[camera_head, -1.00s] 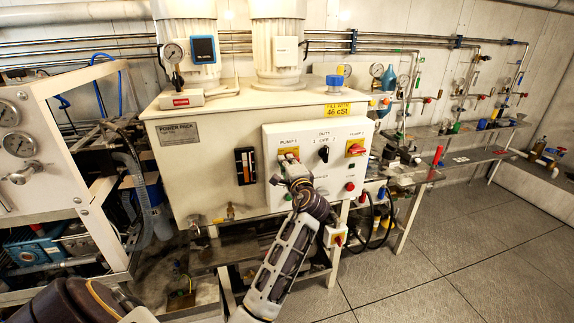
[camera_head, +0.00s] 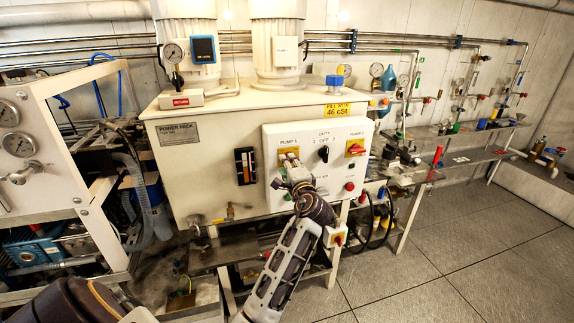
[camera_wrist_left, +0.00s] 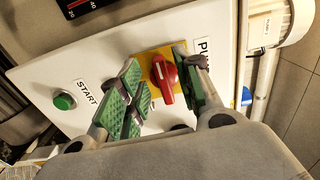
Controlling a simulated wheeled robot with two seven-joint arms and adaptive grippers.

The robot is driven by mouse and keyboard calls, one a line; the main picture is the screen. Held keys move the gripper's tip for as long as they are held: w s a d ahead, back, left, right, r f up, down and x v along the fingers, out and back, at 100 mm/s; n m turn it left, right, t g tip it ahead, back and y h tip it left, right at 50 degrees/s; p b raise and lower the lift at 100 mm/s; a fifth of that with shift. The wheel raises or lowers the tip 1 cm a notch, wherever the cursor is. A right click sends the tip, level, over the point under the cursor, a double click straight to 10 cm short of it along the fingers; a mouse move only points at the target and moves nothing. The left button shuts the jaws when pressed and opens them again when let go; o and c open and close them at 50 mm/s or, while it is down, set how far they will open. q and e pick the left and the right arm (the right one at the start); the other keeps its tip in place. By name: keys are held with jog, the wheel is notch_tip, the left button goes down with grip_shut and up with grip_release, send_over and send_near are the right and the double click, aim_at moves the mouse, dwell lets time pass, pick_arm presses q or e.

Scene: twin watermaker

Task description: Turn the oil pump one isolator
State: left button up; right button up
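The pump 1 isolator is a red rotary handle (camera_wrist_left: 163,78) on a yellow plate. In the head view it sits at the upper left of the white control box, its yellow plate (camera_head: 289,152) showing above my gripper. My left gripper (camera_head: 294,176) is at the panel just below the plate. In the left wrist view its green-padded fingers (camera_wrist_left: 165,92) are apart, with the red handle between them. A gap shows between the left finger and the handle; the right finger is very close, and contact cannot be told. My right gripper is not in view.
A second red-and-yellow isolator (camera_head: 355,147), under the label PUMP 2, is at the right of the box, with a black duty switch (camera_head: 323,153) between. A green start button (camera_wrist_left: 64,101) lies left of my fingers. The floor (camera_head: 450,260) at right is clear.

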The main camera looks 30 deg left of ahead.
pick_arm(q)
jog(key=v, duration=1)
jog(key=shift+s+f, duration=0.1)
jog(key=shift+s, duration=0.1)
